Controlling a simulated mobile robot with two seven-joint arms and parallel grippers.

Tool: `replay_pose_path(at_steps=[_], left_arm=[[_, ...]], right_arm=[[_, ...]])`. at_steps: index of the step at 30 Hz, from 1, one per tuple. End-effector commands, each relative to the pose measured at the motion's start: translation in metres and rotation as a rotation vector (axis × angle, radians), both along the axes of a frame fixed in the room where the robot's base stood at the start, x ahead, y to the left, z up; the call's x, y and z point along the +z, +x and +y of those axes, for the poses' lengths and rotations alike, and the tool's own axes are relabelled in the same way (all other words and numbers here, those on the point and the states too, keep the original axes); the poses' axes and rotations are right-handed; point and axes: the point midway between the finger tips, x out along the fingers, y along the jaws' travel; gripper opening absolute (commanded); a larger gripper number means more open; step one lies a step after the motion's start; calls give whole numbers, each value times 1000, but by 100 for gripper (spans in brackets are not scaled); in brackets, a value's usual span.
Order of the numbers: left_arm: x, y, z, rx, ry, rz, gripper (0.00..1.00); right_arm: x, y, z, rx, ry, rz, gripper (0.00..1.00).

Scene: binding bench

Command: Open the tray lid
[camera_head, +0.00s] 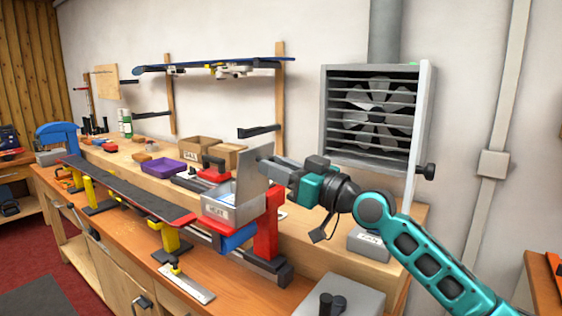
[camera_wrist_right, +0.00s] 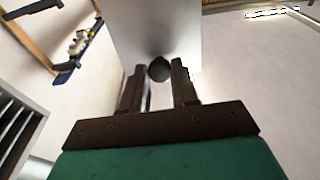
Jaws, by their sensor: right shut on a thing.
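The small grey metal tray (camera_head: 232,214), with a white label on its front, sits at the right end of the long narrow board in the head view. Its flat grey lid (camera_head: 249,176) stands up steeply at the tray's right side, so the tray is open on top. My right gripper (camera_head: 268,164) reaches the lid from the right. In the right wrist view, the fingers (camera_wrist_right: 160,88) are on either side of a dark round knob (camera_wrist_right: 159,69) on the lid's plain face (camera_wrist_right: 150,28). My left gripper is not in view.
A ski-like board (camera_head: 125,190) lies on yellow and red supports along the bench. A red clamp post (camera_head: 267,225) stands beside the tray. A fan unit (camera_head: 375,110) is on the wall.

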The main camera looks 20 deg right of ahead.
Motion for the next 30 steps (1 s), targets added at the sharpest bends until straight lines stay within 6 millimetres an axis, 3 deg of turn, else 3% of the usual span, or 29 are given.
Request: replay_pose_path(at_steps=[8, 9, 16, 25, 30], left_arm=[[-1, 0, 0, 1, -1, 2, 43], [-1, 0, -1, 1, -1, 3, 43], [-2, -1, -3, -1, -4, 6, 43], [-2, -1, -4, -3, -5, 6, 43], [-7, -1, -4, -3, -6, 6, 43]], right_arm=[[1, 0, 0, 0, 2, -3, 0], [1, 0, 0, 0, 2, -3, 33], [1, 0, 0, 0, 2, -3, 55], [-1, -2, -2, -1, 2, -2, 55], [-7, -18, -15, -2, -1, -2, 55]])
